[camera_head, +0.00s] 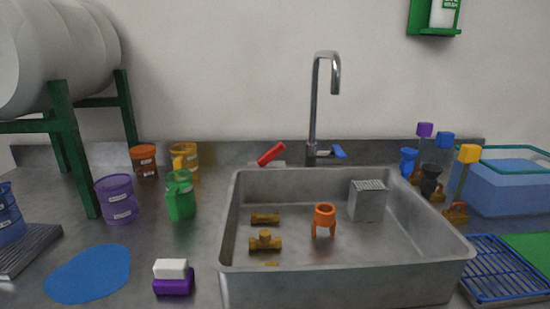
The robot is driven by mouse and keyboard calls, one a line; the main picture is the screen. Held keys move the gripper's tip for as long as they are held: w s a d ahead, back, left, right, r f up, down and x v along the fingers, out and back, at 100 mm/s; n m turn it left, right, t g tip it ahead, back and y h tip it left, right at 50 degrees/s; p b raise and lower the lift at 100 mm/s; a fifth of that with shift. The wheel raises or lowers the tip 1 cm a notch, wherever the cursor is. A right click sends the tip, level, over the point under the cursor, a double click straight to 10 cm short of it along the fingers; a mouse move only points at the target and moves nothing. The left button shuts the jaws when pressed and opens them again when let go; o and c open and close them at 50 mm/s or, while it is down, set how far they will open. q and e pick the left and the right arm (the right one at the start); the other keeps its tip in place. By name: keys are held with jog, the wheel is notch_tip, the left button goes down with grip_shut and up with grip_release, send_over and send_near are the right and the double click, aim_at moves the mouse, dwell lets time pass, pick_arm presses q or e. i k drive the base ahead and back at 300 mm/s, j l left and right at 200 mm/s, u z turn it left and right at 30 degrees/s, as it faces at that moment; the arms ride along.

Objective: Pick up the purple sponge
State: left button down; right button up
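The purple sponge (174,287) lies on the metal counter at the front, left of the sink. A white block (171,268) rests on top of it or forms its upper layer; I cannot tell which. Its purple side faces me, close to the bottom edge of the view. Neither of my grippers is in the head view.
A blue round mat (89,273) lies left of the sponge. The sink (345,290) stands to its right with several small parts inside. A purple cup (117,200) and a green cup (181,195) stand behind. A blue rack (505,268) is at the right.

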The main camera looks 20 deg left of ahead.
aim_at(174, 277)
jog(key=i+j+u, duration=0.1)
jog(key=u, duration=1.25)
